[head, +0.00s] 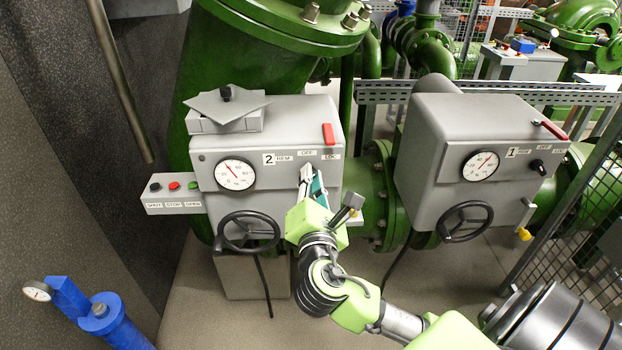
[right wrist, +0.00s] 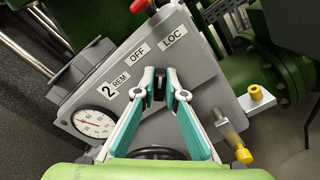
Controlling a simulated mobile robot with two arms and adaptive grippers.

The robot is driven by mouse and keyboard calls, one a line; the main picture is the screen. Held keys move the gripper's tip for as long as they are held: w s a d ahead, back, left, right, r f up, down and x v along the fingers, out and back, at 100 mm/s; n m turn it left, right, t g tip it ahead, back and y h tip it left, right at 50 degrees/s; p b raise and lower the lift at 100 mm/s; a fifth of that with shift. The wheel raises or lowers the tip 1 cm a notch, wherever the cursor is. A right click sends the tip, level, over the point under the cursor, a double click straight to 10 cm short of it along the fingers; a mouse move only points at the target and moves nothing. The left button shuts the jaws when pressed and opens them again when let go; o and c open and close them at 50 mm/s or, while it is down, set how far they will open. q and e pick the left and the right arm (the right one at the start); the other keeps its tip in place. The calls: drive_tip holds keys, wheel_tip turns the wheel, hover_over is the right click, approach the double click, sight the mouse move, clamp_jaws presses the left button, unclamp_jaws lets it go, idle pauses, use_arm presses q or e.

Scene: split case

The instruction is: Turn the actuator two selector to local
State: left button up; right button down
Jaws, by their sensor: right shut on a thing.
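Actuator two is the grey box (head: 210,178) at the left in the head view, marked 2, with REM, OFF and LOC labels. It also shows in the right wrist view (right wrist: 205,65). My right gripper (head: 307,174) is at its front panel, below the labels. In the right wrist view the gripper (right wrist: 156,78) is shut on the small dark selector knob (right wrist: 157,92), below the OFF label. The fingers hide the knob in the head view and most of it in the wrist view, so I cannot tell which label it points to. My left gripper is not in view.
Actuator one (head: 425,135), with its own black selector (head: 538,166), stands to the right. Below the panel of actuator two is a black handwheel (head: 248,232). A push-button box (head: 173,194) is at its left, and a red lever (head: 328,134) is above the labels.

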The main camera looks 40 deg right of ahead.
drive_tip(key=shift+f, duration=0.1)
idle(0.5)
drive_tip(key=c, duration=2.1)
unclamp_jaws()
drive_tip(key=v, duration=1.2)
